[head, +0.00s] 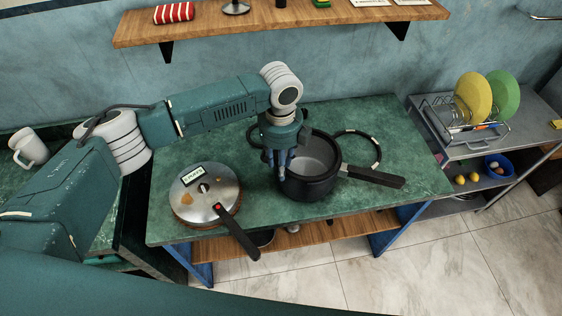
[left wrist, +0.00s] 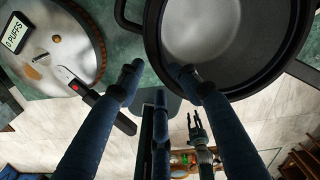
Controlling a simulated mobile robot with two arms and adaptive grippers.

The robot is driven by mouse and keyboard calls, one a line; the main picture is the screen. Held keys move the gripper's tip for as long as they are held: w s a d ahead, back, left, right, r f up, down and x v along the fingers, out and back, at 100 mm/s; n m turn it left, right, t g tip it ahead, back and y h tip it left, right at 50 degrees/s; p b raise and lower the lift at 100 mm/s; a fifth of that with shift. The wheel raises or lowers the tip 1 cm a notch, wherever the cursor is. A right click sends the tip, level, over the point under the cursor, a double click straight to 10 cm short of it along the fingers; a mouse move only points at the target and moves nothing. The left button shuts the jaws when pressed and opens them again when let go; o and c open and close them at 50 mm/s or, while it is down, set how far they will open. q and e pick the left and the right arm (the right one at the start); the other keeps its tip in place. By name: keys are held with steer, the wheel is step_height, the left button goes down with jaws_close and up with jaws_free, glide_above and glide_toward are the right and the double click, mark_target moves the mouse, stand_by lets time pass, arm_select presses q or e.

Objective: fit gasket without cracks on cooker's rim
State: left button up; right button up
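The dark cooker pot (head: 322,186) stands on the green table with its long handle to the right; its open rim (left wrist: 250,85) fills the top right of the left wrist view. One black ring gasket (head: 347,132) lies right of the pot and bears pale marks. Another dark ring (head: 253,127) lies left of the pot, partly hidden by my left arm; its edge also shows in the left wrist view (left wrist: 123,18). My left gripper (head: 277,163) points down at the pot's left rim, fingers apart and empty. My right gripper (left wrist: 196,124) appears small in the left wrist view, fingers spread.
The metal lid (head: 190,207) with a display and black handle lies left of the pot. A wall shelf (head: 280,20) hangs behind. A dish rack (head: 440,122) with plates stands on a side table at right. The table's right end is clear.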

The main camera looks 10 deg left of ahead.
arm_select(q)
steer(key=shift+r, duration=0.1)
step_height(320, 180, up, 12)
stand_by(0.5)
stand_by(0.4)
